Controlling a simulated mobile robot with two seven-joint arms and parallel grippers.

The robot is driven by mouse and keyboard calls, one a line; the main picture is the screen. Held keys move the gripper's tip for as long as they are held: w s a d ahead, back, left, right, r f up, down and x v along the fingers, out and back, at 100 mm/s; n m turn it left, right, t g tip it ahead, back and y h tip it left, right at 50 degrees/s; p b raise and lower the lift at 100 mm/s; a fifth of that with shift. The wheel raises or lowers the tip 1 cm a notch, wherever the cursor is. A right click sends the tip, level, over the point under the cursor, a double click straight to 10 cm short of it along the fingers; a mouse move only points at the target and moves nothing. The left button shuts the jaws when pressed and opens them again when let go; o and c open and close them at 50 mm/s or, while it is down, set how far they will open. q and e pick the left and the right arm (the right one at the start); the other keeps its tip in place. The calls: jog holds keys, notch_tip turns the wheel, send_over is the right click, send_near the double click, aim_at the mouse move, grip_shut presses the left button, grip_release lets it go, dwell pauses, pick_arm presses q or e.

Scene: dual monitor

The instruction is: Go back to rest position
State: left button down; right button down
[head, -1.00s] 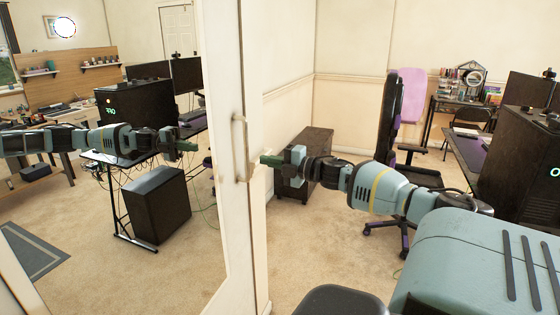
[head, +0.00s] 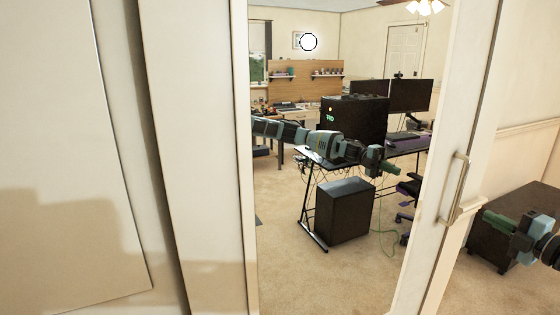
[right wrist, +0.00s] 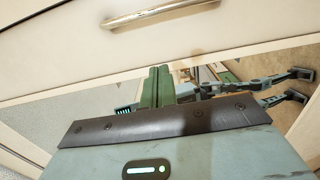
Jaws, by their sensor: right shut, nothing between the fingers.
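My right gripper (head: 490,218) is at the right edge of the head view, its green fingers closed together and empty. It points left, just right of and below the metal handle (head: 455,190) on the mirrored door, with a small gap as seen. In the right wrist view my closed green fingers (right wrist: 157,87) point at the door panel, and the handle (right wrist: 160,13) lies above them, apart. The mirror (head: 300,275) reflects one of my arms. My left gripper is not directly in view.
A pale door frame and wall panels (head: 190,130) fill the left, close to me. A dark cabinet (head: 530,205) stands behind my right gripper. The desk, monitors and computer tower in the middle appear as reflections. Carpet shows at the lower right (head: 480,290).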

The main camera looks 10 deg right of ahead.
jog(key=s+a+f+m+g+h, duration=0.1)
jog(key=s+a+f+m, duration=0.25)
jog(key=a+f, duration=0.45)
jog(key=s+a+f+m+g, duration=0.1)
jog(key=s+a+f+m, duration=0.3)
jog(key=f, duration=0.8)
jog(key=s+a+f+m+g+h, duration=0.15)
jog(key=s+a+f, duration=0.4)
jog(key=f, duration=0.55)
jog(key=s+a+f+m+g, duration=0.2)
jog(key=s+a+f+m, duration=0.2)
jog(key=s+a, duration=0.6)
jog(key=s+a+f+m+g+y, duration=0.1)
jog(key=s+a+f+m+g, duration=0.2)
jog(key=s+a, duration=0.7)
jog(key=a+f+m, duration=0.1)
jog(key=a+m, duration=0.1)
jog(key=a, duration=0.3)
jog(key=shift+s+f+p, duration=0.15)
jog(key=shift+f+p, duration=0.15)
jog(key=shift+f, duration=0.05)
